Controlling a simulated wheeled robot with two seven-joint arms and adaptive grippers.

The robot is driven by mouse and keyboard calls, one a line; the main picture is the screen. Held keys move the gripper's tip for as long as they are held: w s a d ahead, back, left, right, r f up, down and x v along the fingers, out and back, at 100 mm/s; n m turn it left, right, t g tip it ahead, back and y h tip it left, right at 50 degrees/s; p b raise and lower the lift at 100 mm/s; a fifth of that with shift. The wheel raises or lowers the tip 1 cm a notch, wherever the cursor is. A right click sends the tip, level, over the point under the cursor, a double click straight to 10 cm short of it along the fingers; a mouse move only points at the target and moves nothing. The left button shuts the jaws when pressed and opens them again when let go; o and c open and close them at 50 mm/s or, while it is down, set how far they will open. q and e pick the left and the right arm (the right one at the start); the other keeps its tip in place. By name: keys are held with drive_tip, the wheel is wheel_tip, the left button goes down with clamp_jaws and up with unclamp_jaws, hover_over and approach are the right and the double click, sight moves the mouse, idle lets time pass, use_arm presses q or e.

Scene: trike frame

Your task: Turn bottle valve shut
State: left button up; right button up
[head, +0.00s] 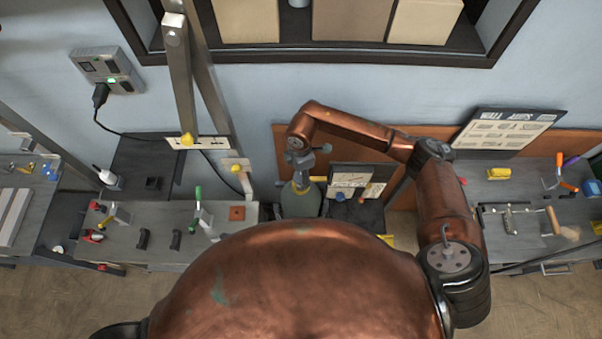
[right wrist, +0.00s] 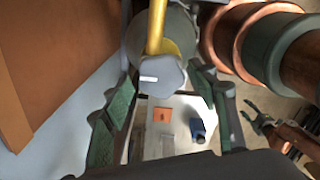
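The bottle (head: 300,203) is a grey-green cylinder standing against the wall at the back middle in the head view. In the right wrist view, a grey faceted valve knob (right wrist: 160,78) with a white mark and a yellow bar (right wrist: 156,25) sits in front of the bottle's rounded body. My right gripper (head: 307,160) is at the top of the bottle. In the right wrist view its fingers (right wrist: 163,105) are spread apart, with the knob between or just beyond them; contact cannot be told. My left gripper (right wrist: 250,114) shows small at that view's right edge, fingers apart and empty.
A bench (head: 160,243) with clamps and small tools stands left of the bottle. Another bench (head: 520,222) with tools and a sign (head: 506,132) is at the right. A brown panel (head: 400,192) stands behind my right arm. A wall box (head: 108,70) has a cable plugged in.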

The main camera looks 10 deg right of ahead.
drive_tip(key=shift+o, duration=0.4)
wheel_tip(320, 180, up, 12)
idle(0.4)
idle(0.4)
